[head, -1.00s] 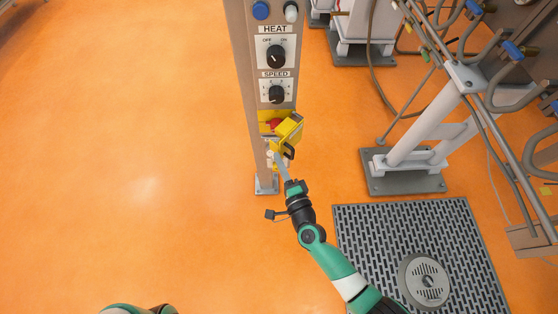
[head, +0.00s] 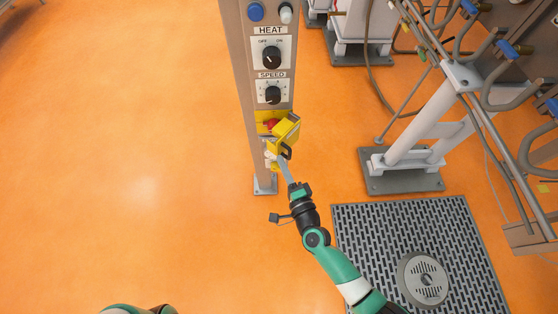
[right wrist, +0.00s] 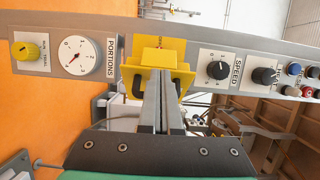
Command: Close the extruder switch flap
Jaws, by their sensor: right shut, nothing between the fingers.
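The yellow switch flap (head: 286,132) stands open on the front of the grey control post, in the lower part of the panel. A red button (head: 270,124) shows behind it against a yellow backing. My right gripper (head: 281,160) is shut and empty, with its fingertips at the lower part of the flap. In the right wrist view the yellow flap (right wrist: 158,60) is straight ahead of the shut fingers (right wrist: 161,85), which overlap its lower edge; I cannot tell if they touch it. Of my left arm only a bit shows at the bottom edge; its gripper is out of view.
The HEAT knob (head: 271,56) and SPEED knob (head: 272,95) sit above the flap on the post. A white machine stand (head: 405,150) with pipes is to the right. A slotted floor grate (head: 380,232) lies below it. The orange floor on the left is clear.

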